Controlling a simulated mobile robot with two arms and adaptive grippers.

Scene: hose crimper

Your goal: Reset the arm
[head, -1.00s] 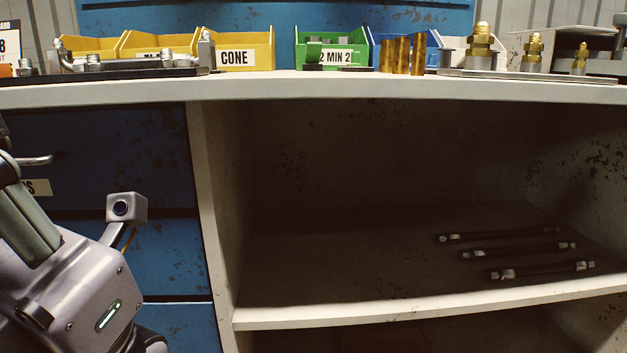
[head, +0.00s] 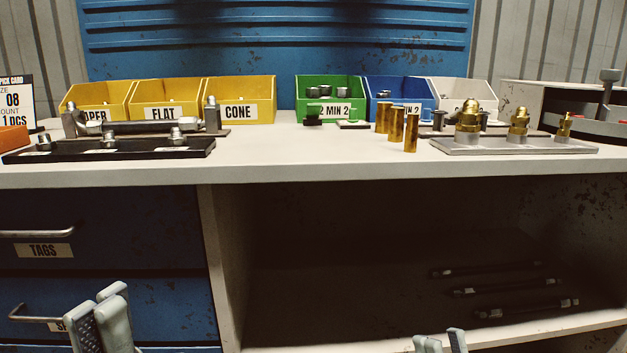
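My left gripper (head: 106,312) rises into the bottom left of the head view, in front of the blue drawers. Its pale fingertips and a dark ribbed pad show, but they overlap, so its opening is unclear. My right gripper (head: 443,342) shows only as two pale fingertips at the bottom edge, in front of the shelf edge. A narrow gap lies between these tips and nothing is seen in it. The rest of both arms is out of view.
The white worktop (head: 320,171) holds yellow bins (head: 238,104), a green bin (head: 325,108), brass cylinders (head: 411,135), a black tray (head: 110,152) and a grey tray of brass fittings (head: 515,147). Dark hoses (head: 507,287) lie on the shelf below. Drawers (head: 90,225) stand left.

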